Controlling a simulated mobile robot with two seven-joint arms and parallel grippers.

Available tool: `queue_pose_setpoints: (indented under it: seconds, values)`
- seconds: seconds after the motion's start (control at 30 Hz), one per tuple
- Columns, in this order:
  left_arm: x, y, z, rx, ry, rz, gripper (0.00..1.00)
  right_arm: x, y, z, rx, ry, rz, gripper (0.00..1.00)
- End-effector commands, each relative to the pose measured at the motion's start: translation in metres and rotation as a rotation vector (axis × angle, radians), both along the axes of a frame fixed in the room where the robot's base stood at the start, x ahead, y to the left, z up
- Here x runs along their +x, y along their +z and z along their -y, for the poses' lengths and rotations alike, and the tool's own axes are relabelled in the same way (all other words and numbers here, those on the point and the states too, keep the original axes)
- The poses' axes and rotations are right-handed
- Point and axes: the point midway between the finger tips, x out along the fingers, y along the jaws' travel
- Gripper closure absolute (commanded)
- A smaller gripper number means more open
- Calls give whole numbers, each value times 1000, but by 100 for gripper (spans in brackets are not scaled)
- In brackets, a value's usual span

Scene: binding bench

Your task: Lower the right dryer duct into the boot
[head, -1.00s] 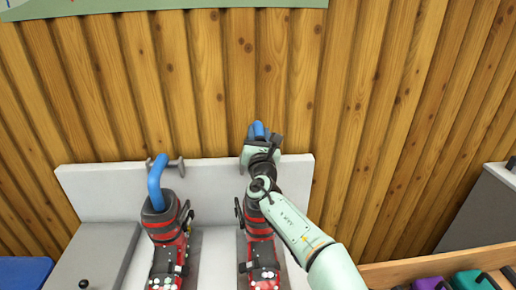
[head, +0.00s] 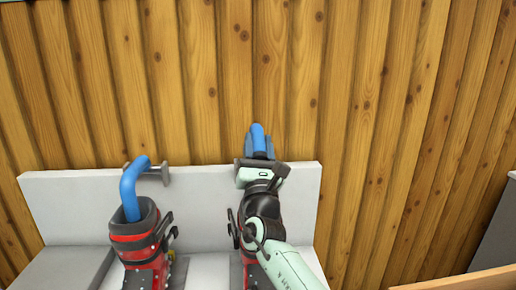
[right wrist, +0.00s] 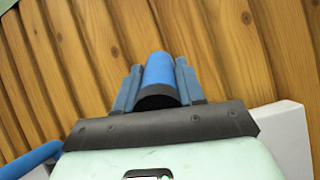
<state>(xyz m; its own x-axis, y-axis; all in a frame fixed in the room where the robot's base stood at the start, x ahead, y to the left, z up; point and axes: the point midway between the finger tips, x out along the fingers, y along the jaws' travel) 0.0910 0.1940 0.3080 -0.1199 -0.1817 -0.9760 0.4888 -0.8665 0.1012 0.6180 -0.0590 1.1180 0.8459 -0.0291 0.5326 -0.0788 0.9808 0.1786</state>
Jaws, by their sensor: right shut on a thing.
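The right dryer duct (head: 258,135) is a blue tube that shows above my right gripper (head: 259,147). In the right wrist view the duct (right wrist: 160,72) sits between the two blue-grey fingers of the gripper (right wrist: 157,82), which is shut on it. The right boot (head: 235,255) is red and black and stands below, mostly hidden behind my right arm. The duct's lower end and the boot's opening are hidden, so I cannot tell how they meet. My left gripper is not in view.
A second red and black boot (head: 143,262) stands at the left, with a blue duct (head: 129,190) curving down into its top. A pale back panel (head: 75,205) stands behind the boots, against a wooden plank wall (head: 400,120). A wooden edge (head: 470,280) is at the lower right.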

Motion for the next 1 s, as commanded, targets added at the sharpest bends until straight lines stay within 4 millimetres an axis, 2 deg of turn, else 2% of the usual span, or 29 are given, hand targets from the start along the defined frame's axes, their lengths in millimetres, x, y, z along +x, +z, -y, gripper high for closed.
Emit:
queue_pose_setpoints:
  seconds: [0.03,0.13,0.83,0.87,0.9,1.0]
  values:
    - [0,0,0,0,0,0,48,1,-7,-5,-11,7,-4,100]
    - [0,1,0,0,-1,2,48,-1,-8,-5,-11,9,16,100]
    - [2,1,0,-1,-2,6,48,-6,-6,-1,-8,14,54,100]
    - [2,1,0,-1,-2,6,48,-6,-6,-1,-8,14,54,52]
    - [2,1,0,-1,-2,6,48,-6,-5,-1,-8,13,54,39]
    - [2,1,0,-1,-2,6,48,-6,-5,0,-7,12,56,39]
